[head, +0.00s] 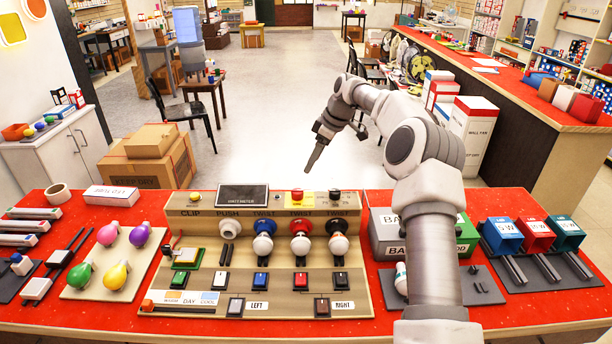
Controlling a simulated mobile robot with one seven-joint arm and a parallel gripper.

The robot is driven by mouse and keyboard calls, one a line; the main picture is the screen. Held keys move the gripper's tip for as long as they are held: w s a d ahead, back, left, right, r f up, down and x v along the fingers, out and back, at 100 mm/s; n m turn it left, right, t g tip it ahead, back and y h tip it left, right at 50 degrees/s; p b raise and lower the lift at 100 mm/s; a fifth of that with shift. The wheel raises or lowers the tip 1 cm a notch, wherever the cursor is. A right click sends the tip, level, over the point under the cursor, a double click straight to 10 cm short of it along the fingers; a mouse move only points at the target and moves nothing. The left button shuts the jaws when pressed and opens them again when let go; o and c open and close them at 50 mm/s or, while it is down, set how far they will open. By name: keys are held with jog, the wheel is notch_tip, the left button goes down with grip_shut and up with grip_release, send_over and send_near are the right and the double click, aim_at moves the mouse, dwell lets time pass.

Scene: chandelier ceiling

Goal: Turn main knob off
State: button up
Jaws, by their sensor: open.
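A beige control panel (205,255) stands on the red table. Its raised back strip carries a red knob (297,195) and a dark knob (335,196). No label clearly marks either as the main knob. A dark wattmeter display (242,196) sits left of them. Whitish bulbs sit in the blue socket (263,226), the red socket (300,227) and the black socket (337,226). My gripper (311,162) is open and empty, in the air above and behind the panel, pointing down and left. It appears apart from the panel. The gap between its fingers is hard to see.
Rocker switches (260,281) line the panel's lower part. Coloured bulbs on a board (84,283) lie left of the panel. Boxes (405,226) and coloured blocks (535,235) stand to the right. Cardboard boxes (147,168) sit behind the table. The floor (265,110) beyond is open.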

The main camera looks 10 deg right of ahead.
jog(key=v, duration=0.5)
jog(key=s+a+r+m+h, duration=0.2)
jog(key=s+a+r, duration=0.3)
jog(key=s, duration=0.4)
jog(key=s+a+r+m+h, duration=0.2)
jog(key=s+a+r, duration=0.1)
jog(key=s+r, duration=0.6)
jog(key=s+f+m+t, duration=0.1)
jog(key=s+f+m, duration=0.2)
jog(key=s, duration=1)
jog(key=s+d+f+m+t, duration=0.1)
jog(key=s+f+m, duration=0.3)
jog(key=s, duration=1)
jog(key=shift+d+t, duration=0.35)
jog(key=shift+t, duration=0.15)
